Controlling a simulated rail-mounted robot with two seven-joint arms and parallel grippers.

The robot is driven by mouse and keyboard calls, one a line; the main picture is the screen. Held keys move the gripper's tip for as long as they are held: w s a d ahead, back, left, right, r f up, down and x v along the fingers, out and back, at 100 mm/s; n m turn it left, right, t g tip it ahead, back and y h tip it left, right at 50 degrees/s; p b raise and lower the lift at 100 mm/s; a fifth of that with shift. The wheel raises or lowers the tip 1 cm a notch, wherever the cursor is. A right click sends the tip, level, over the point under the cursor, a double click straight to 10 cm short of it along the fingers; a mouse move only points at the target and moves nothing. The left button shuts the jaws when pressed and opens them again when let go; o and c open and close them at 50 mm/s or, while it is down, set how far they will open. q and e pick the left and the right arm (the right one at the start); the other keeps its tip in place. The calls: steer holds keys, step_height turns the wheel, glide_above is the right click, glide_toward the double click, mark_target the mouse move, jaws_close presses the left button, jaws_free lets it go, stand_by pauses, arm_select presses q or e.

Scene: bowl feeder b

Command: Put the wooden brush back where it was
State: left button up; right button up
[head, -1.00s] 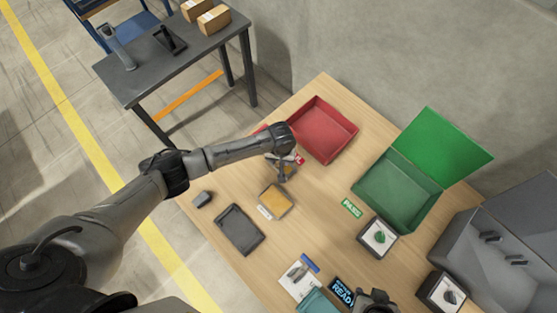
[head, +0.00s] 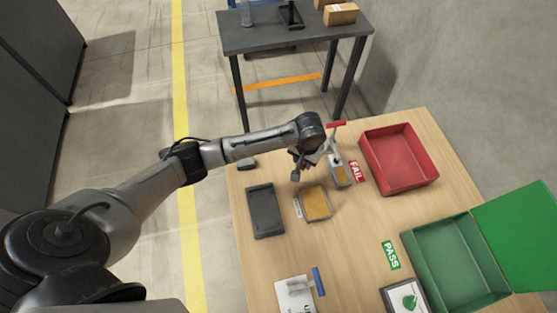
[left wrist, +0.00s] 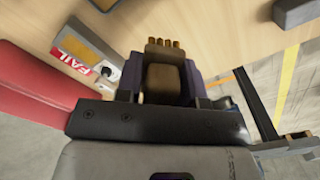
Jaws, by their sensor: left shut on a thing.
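My left gripper (head: 299,168) is above the table near the far edge, between the yellow-topped pad and the red-handled fixture. In the left wrist view its jaws (left wrist: 161,72) are shut on a brown piece with short golden tips, which looks like the wooden brush (left wrist: 163,78). The jaws hide the brush's sides. In the head view I cannot make the brush out, as the gripper and wrist cover it. My right gripper is not in view.
A grey fixture (head: 340,170) with a red handle stands by the FAIL label (head: 357,171) and red bin (head: 400,160). The yellow-topped pad (head: 315,204) and dark tray (head: 265,211) lie nearer. The open green box (head: 455,262) is at right.

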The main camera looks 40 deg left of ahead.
arm_select(q)
steer(key=b, duration=0.4)
glide_above(282, 158)
step_height(282, 158, down, 6)
steer(key=shift+d+r, duration=0.1)
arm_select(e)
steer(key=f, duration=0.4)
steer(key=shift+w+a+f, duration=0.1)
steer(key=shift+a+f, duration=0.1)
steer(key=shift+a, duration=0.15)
arm_select(q)
steer(key=shift+s+f+b, duration=0.1)
steer(key=shift+f+b, duration=1)
steer(key=shift+f, duration=1)
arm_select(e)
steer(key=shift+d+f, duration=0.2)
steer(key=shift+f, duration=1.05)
arm_select(q)
steer(key=shift+r, duration=0.1)
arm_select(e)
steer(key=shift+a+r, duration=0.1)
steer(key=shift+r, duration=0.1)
arm_select(q)
steer(key=o, duration=0.8)
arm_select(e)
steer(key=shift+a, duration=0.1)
arm_select(q)
steer(key=shift+o, duration=0.2)
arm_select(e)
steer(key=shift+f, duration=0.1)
